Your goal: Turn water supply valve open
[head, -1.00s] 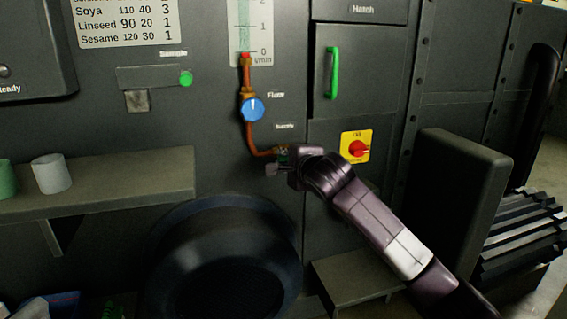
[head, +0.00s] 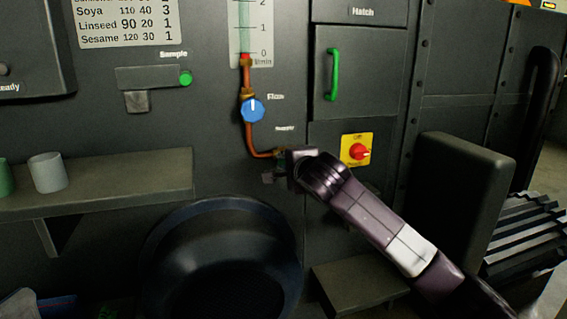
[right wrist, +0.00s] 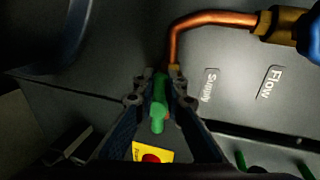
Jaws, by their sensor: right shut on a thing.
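The water supply valve has a green handle (right wrist: 158,110), seen in the right wrist view at the end of a copper pipe (right wrist: 210,19), beside the "Supply" label (right wrist: 208,86). My right gripper (right wrist: 160,100) is shut on the green handle, one finger on each side. In the head view my right gripper (head: 276,168) is at the lower end of the copper pipe, below the "Supply" label, and hides most of the valve. My left gripper is not in view.
A blue Flow knob (head: 253,110) sits on the pipe above. A red and yellow switch (head: 357,150) and a green hatch handle (head: 333,75) are to the right. A dark round bowl (head: 222,258) is below; a shelf (head: 100,190) with cups is at left.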

